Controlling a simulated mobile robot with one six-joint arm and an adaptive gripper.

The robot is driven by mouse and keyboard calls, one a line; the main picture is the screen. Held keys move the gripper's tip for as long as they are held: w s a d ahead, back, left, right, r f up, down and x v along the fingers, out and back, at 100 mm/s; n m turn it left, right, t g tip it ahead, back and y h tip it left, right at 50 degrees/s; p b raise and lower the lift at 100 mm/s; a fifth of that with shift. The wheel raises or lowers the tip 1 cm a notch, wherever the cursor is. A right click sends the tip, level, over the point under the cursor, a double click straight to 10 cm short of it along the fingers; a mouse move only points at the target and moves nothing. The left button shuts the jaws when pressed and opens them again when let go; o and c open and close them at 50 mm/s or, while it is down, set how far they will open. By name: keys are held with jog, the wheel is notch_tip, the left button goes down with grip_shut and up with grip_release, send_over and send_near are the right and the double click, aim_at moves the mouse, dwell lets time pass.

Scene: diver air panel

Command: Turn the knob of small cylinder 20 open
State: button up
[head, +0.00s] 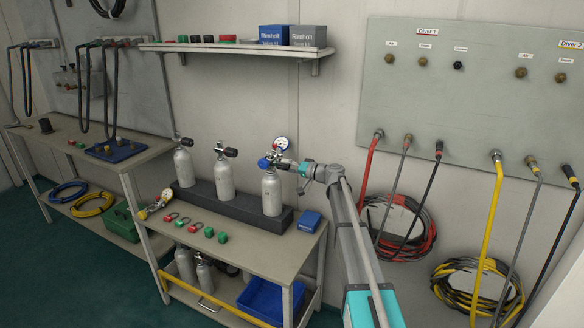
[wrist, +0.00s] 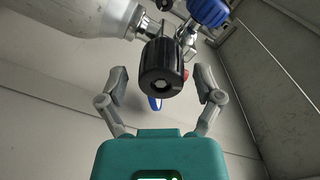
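Three small grey cylinders stand upright in a dark rack (head: 228,203) on the bench: a left one (head: 184,168), a middle one (head: 224,180) and a right one (head: 271,194). Their numbers are too small to read. The right one carries a blue fitting (head: 264,162) and a round gauge (head: 281,143). My gripper (head: 301,172) is at the right cylinder's valve. In the wrist view, a black ribbed knob (wrist: 161,68) sits between the two spread fingertips of my gripper (wrist: 161,80), with a gap on both sides. The blue fitting (wrist: 208,12) is above it.
A blue box (head: 309,221) lies right of the rack. Several red and green pieces and a gauge fitting (head: 152,207) lie in front of it. A shelf (head: 235,48) is above. A panel (head: 480,100) with hanging hoses is at the right.

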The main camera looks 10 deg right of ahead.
dwell(0.3)
jog(key=shift+s, duration=0.1)
jog(key=shift+s+a+f, duration=0.2)
jog(key=shift+s+a, duration=0.05)
jog(key=shift+s, duration=0.05)
jog(key=s+a+f+n+g+h, duration=0.1)
jog(key=s+f+g+h, duration=0.3)
jog(key=s, duration=0.8)
jog(key=s+a+f+g+h, duration=0.1)
jog(key=s+f+g+h, duration=0.15)
jog(key=s+f, duration=0.65)
jog(key=s+a+f+n+g+h, duration=0.1)
jog(key=s+f+g+h, duration=0.25)
jog(key=s, duration=1.05)
jog(key=s+d+m+h, duration=0.1)
jog(key=s+d+h, duration=0.3)
jog(key=s, duration=0.5)
notch_tip(320, 180, up, 14)
jog(key=p, duration=1.5)
jog(key=shift+g, duration=0.3)
jog(key=shift+w+d, duration=0.1)
